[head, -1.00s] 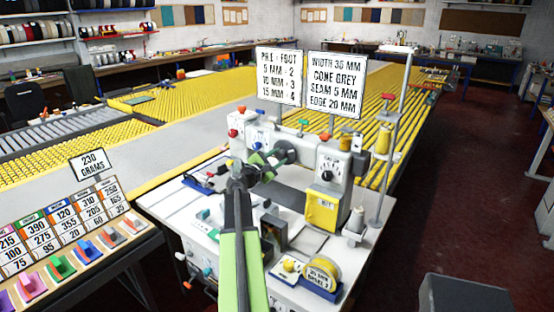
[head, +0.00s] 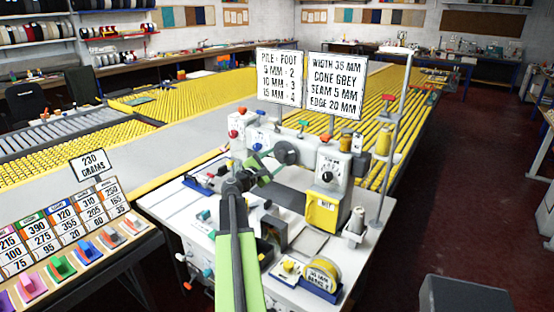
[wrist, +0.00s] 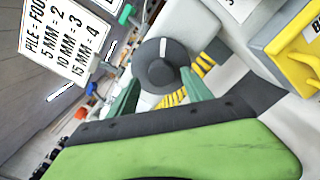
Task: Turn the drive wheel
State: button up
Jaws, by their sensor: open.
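The drive wheel (head: 288,152) is a dark grey disc on the left end of the white sewing machine head (head: 327,165). In the wrist view the drive wheel (wrist: 168,72) lies just ahead of the fingertips, with a pale mark on its upper part. My gripper (head: 264,168) is just left of and below the wheel in the head view. Its two green fingers also show in the wrist view (wrist: 160,84), spread apart with the wheel's lower edge between their tips. I cannot tell whether they touch it. Nothing is held.
A yellow box (head: 323,212) sits on the machine's front right, near a thread stand (head: 388,160). Signs (head: 279,75) stand behind the machine. A tape roll (head: 321,275) lies at the table's front. A rack of coloured blocks (head: 62,267) is at left.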

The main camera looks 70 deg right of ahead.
jog(key=v, duration=1.5)
jog(key=w+a+n+t, duration=0.25)
jog(key=w+a, duration=0.25)
jog(key=w, duration=0.3)
jog(key=w+a+n+t, duration=0.1)
jog(key=w+a+t, duration=0.2)
jog(key=w+a, duration=0.4)
jog(key=w+a+f+m+t+y, duration=0.1)
jog(key=w+a+f+y, duration=0.1)
jog(key=w+a+f, duration=0.35)
jog(key=w+a+f+t+y, duration=0.1)
jog(key=w+a+f+y, duration=0.15)
jog(key=w+a, duration=0.55)
jog(key=a+f+m+y, duration=0.2)
jog(key=a+f+y, duration=0.35)
jog(key=a, duration=0.95)
jog(key=s+a+f+m+g+y, duration=0.1)
jog(key=s+a+f+m+y, duration=0.1)
jog(key=a, duration=0.5)
jog(key=s+a+f+m+g+y, duration=0.1)
jog(key=s+a+f+m+y, duration=0.1)
jog(key=a, duration=0.6)
jog(key=s+a+f+m+g+y, duration=0.1)
jog(key=s+a+f+m+y, duration=0.1)
jog(key=a+f, duration=0.4)
jog(key=shift+s+a+m+y, duration=0.3)
jog(key=shift+a+m+y, duration=0.35)
jog(key=shift+a, duration=0.45)
